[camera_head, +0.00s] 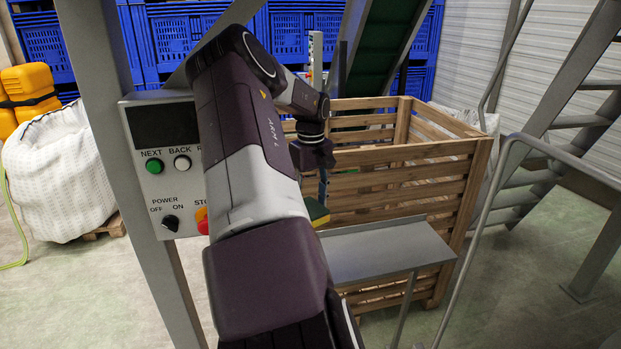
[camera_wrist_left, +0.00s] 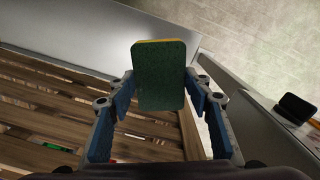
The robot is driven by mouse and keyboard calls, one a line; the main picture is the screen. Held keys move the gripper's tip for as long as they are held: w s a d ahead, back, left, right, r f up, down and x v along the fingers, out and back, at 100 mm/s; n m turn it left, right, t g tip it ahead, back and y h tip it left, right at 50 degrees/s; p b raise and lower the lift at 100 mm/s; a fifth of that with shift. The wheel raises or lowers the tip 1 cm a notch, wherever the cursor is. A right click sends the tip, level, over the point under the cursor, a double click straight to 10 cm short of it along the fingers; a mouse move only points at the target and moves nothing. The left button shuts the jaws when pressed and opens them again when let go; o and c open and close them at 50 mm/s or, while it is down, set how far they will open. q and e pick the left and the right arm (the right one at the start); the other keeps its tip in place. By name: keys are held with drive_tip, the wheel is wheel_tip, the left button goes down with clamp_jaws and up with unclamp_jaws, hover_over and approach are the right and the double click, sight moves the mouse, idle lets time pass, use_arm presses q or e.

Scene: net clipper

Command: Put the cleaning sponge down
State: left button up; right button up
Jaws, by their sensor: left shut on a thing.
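The cleaning sponge (camera_head: 317,212) is green with a yellow layer, and part of it is hidden behind my left arm in the head view. In the left wrist view the sponge (camera_wrist_left: 160,78) stands between the fingers with its dark green face toward the camera. My left gripper (camera_wrist_left: 161,90) is shut on it by its two sides. In the head view the left gripper (camera_head: 322,190) is beside the slatted wooden crate, at the back left of a grey metal shelf (camera_head: 385,250). I cannot tell whether the sponge touches the shelf. My right gripper is not in view.
The wooden crate (camera_head: 400,190) stands behind the shelf. A control panel (camera_head: 145,190) on a grey post is at the left. A metal railing (camera_head: 480,225) and stairs are at the right. Blue crates (camera_head: 190,30) are stacked behind. Bare shelf lies right of the sponge.

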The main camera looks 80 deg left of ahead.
use_arm(q)
wheel_tip(320, 180, down, 15)
drive_tip(key=p, duration=0.3)
wheel_tip(320, 180, down, 4)
drive_tip(key=shift+r, duration=0.1)
drive_tip(key=shift+a+f, duration=0.1)
drive_tip(key=shift+f, duration=0.4)
drive_tip(key=o, duration=0.8)
drive_tip(key=shift+c, duration=0.2)
drive_tip(key=shift+r, duration=0.1)
wheel_tip(320, 180, up, 12)
drive_tip(key=b, duration=0.1)
